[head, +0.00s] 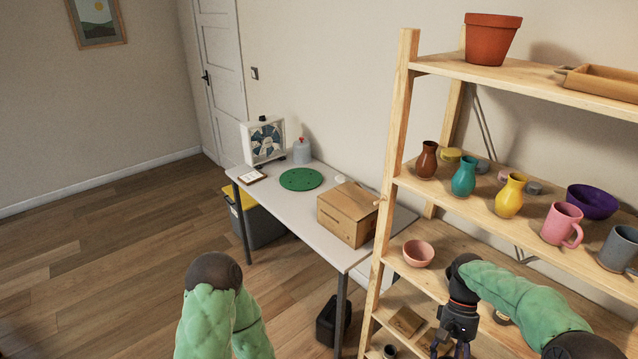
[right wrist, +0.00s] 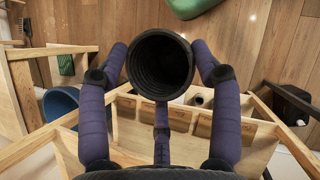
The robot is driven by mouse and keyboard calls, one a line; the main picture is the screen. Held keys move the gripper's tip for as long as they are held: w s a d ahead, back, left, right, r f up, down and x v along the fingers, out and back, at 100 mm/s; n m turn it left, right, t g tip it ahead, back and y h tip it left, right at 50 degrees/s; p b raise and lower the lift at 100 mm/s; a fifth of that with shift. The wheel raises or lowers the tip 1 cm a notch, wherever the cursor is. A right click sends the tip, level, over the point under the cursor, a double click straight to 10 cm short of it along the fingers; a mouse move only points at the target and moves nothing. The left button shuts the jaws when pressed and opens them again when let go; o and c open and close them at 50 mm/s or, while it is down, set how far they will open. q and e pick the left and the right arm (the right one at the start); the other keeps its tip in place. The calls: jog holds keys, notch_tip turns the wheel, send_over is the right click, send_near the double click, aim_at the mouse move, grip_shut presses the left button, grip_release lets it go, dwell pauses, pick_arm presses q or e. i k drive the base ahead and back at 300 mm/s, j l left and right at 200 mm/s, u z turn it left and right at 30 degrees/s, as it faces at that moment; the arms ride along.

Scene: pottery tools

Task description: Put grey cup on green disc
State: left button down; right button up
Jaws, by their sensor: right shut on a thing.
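The green disc (head: 301,179) lies flat on the white table, left of the wooden box. My right gripper (head: 453,347) is low in front of the shelf, at the right of the head view. In the right wrist view its purple-padded fingers (right wrist: 160,85) are shut around a dark grey cup (right wrist: 160,64), whose open, ribbed mouth faces the camera. I cannot make out the held cup in the head view. A grey mug (head: 619,249) stands on the shelf at the far right. My left gripper is out of view; only part of that arm shows.
The wooden shelf (head: 400,120) stands at the right with vases, mugs and bowls. On the table (head: 270,192) are a wooden box (head: 347,213), a fan (head: 263,140) and a grey bottle (head: 302,152). A grey bin (head: 265,225) stands beneath. Floor is free at left.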

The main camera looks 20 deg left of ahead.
aim_at(301, 178)
jog(key=i+j+u, duration=0.6)
jog(key=i+u, duration=0.6)
jog(key=i, duration=0.2)
jog(key=i+z, duration=0.15)
jog(key=i, duration=0.45)
jog(key=i+j+z, duration=0.1)
jog(key=i, duration=0.45)
jog(key=i+j+z, duration=0.15)
jog(key=i+j, duration=0.15)
jog(key=i, duration=0.3)
jog(key=i+j+z, duration=0.25)
jog(key=i+l, duration=0.1)
jog(key=i, duration=0.05)
